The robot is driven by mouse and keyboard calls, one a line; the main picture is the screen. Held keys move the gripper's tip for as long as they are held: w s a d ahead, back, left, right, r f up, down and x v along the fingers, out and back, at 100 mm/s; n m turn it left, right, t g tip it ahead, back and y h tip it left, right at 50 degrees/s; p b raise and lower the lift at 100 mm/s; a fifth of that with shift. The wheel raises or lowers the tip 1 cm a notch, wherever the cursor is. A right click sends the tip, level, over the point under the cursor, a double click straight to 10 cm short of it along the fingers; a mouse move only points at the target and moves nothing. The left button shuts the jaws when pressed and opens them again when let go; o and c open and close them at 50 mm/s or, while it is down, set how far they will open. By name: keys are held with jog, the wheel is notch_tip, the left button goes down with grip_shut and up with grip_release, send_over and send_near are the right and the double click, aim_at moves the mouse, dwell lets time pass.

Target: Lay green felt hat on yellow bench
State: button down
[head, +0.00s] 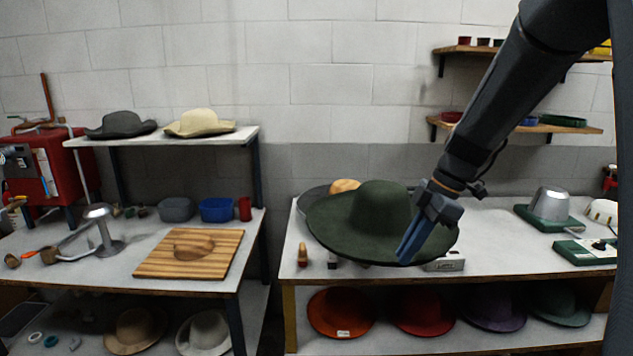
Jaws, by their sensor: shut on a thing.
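The dark green felt hat (372,215), with a round crown and wide brim, is in the middle of the head view, crown up and slightly tilted. My gripper (408,248) comes down from the upper right and is shut on the right side of its brim. The hat appears over the front left part of the right-hand bench (500,225), which has a pale top and a yellow front leg. I cannot tell whether the brim touches the bench top. The hat hides part of the bench surface and things behind it.
Behind the hat are a grey brim and a tan rounded piece (344,185). A small wooden-handled tool (303,256) and a silver box (446,262) lie by the brim. A metal form on a green base (550,205) stands right. Several hats fill the shelf below.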

notch_tip(320, 180, down, 16)
jog(key=m+t+h, duration=0.4)
jog(key=m, duration=1.4)
jog(key=shift+r+t+h, duration=0.25)
jog(key=shift+t+h, duration=0.05)
jog(key=b+x, duration=0.6)
jog(key=x, duration=0.1)
jog(key=shift+s+b, duration=0.35)
jog(key=shift+s, duration=0.05)
jog(key=p+v, duration=0.6)
jog(key=shift+w+r+p, duration=0.2)
jog(key=shift+r+p, duration=0.15)
jog(key=shift+r, duration=0.1)
dwell(0.3)
